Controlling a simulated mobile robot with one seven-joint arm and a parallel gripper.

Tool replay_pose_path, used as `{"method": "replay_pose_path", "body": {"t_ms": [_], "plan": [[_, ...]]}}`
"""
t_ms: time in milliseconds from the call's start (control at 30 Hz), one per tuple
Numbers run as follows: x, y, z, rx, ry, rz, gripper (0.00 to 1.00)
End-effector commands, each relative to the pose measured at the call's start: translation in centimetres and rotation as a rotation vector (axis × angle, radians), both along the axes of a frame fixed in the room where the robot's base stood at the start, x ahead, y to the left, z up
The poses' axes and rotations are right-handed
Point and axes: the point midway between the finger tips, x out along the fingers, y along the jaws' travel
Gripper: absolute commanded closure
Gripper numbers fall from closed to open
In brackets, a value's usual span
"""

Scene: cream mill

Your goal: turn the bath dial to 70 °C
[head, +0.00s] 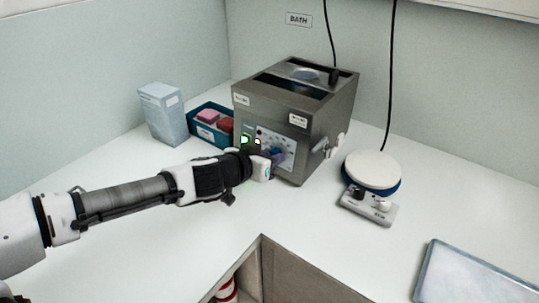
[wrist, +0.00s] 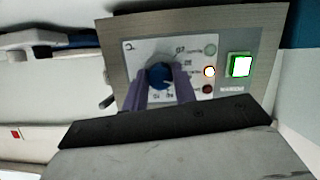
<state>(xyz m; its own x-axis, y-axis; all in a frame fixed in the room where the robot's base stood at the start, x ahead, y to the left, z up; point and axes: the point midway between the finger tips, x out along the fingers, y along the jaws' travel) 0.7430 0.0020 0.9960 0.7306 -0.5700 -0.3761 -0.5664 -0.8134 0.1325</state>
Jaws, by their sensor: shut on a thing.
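The bath (head: 268,112) is a grey metal box on the white counter, below a wall sign reading BATH. Its control panel faces my arm in the head view. The blue round bath dial (wrist: 159,74) sits on a pale scale plate (wrist: 134,57) in the wrist view. My gripper (wrist: 162,88) has its two purple fingers shut on the dial, one at each side. It also shows at the panel in the head view (head: 274,158). Numbers ring the dial, but they are small and partly hidden by the fingers. I cannot tell which value the dial points at.
A green-rimmed lit switch (wrist: 240,66) and a lit lamp (wrist: 209,71) are beside the dial. A tap (head: 325,146) is on the bath's right side. A blue tray (head: 197,128) and a box (head: 161,113) stand left; a round-topped device (head: 372,170) stands right. The front counter is clear.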

Motion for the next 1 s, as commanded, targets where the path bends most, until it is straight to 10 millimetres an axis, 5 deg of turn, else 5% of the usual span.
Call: {"method": "replay_pose_path", "body": {"t_ms": [1000], "plan": [[-0.19,-0.21,-0.48,0.751,-0.549,-0.142,0.96]]}}
